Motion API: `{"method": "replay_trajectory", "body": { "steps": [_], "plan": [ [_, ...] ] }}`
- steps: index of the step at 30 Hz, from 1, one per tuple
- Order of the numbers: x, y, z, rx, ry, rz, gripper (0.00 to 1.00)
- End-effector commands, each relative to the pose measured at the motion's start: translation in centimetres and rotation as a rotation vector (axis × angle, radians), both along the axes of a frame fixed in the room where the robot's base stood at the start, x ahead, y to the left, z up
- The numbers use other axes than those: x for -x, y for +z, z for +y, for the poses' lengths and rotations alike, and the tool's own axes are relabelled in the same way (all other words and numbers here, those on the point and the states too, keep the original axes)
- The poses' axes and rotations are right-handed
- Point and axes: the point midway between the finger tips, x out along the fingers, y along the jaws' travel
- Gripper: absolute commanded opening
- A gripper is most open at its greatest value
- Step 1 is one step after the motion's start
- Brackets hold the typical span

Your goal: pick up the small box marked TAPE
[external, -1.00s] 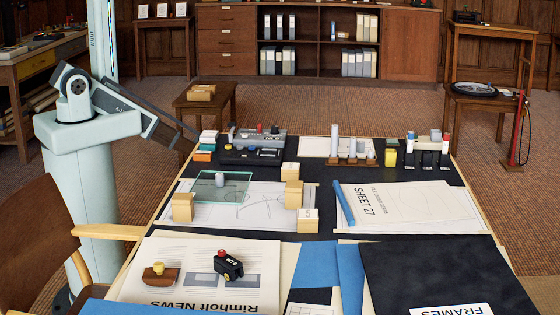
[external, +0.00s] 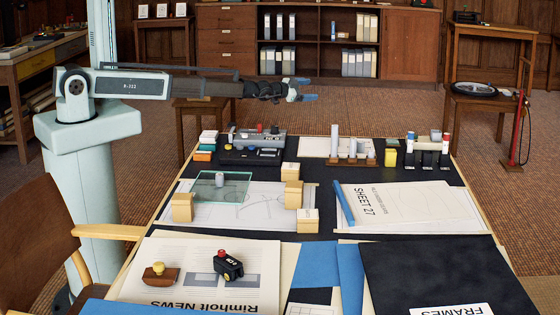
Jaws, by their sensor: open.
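Several small tan boxes stand on the table around the drawing sheets. One box (external: 182,207) is at the left, one (external: 290,171) at the back, one (external: 293,194) just in front of that, and one (external: 307,220) nearest with a white label on top. Their labels are too small to read, so I cannot tell which is marked TAPE. My gripper (external: 307,90) is open and empty, with blue fingertips pointing right. It is raised high, appearing above the table's back edge in the picture, well apart from the boxes.
A glass plate (external: 237,187) with a small grey cylinder (external: 219,180) lies beside the left box. Grey devices (external: 262,140), a rack of cylinders (external: 352,150) and a cup-like holder row (external: 428,150) line the back.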

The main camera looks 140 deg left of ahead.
Motion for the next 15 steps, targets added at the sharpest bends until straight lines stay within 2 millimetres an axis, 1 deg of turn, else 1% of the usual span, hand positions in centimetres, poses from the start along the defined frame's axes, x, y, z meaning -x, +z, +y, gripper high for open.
{"method": "replay_trajectory", "body": {
  "steps": [1,3,5,6,8,9,11,12,14,15],
  "plan": [
    [-1.0,2.6,0.5,-0.023,-0.004,-0.005,0.83],
    [-2.4,5.7,0.9,-0.047,-0.010,-0.006,0.83],
    [-3.7,8.4,1.1,-0.065,-0.016,-0.009,0.83],
    [-4.7,10.1,1.1,-0.075,-0.023,-0.009,0.83],
    [-6.5,12.6,0.9,-0.085,-0.035,-0.011,0.83],
    [-7.8,14.2,0.7,-0.089,-0.046,-0.010,0.83],
    [-10.4,16.5,0.0,-0.087,-0.070,-0.006,0.83],
    [-12.6,17.9,-0.8,-0.079,-0.093,-0.002,0.83],
    [-15.9,19.2,-2.3,-0.056,-0.131,0.010,0.83],
    [-18.1,19.6,-3.4,-0.036,-0.157,0.019,0.83]
  ]
}}
